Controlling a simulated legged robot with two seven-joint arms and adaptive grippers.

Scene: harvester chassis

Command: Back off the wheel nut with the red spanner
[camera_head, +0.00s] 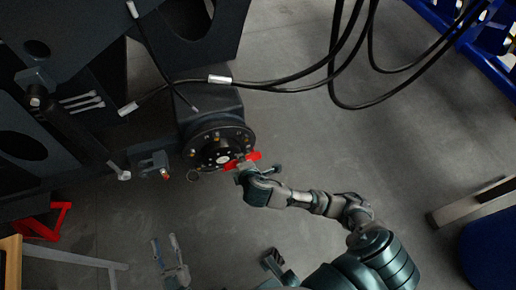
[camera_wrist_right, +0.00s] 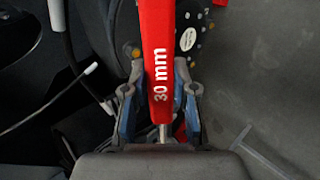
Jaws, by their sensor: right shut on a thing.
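The red spanner (camera_head: 254,156) is at the lower right edge of the dark round wheel hub (camera_head: 219,146) in the head view. My right gripper (camera_head: 243,168) is shut on it. In the right wrist view the spanner (camera_wrist_right: 158,45), marked "30 mm", runs up between the fingers of my right gripper (camera_wrist_right: 158,78) and out of the top edge. Several nuts or studs ring the hub face. Which wheel nut the spanner meets, and whether it is seated, cannot be told. My left gripper (camera_head: 164,243) is low in the head view, its fingers apart and empty, away from the hub.
Black hoses (camera_head: 290,78) hang above and right of the hub. The dark chassis (camera_head: 75,60) fills the left side. A red stand (camera_head: 48,222) and a wooden-edged table (camera_head: 12,262) are at lower left. Blue racking (camera_head: 485,50) is at upper right. Grey floor lies open between.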

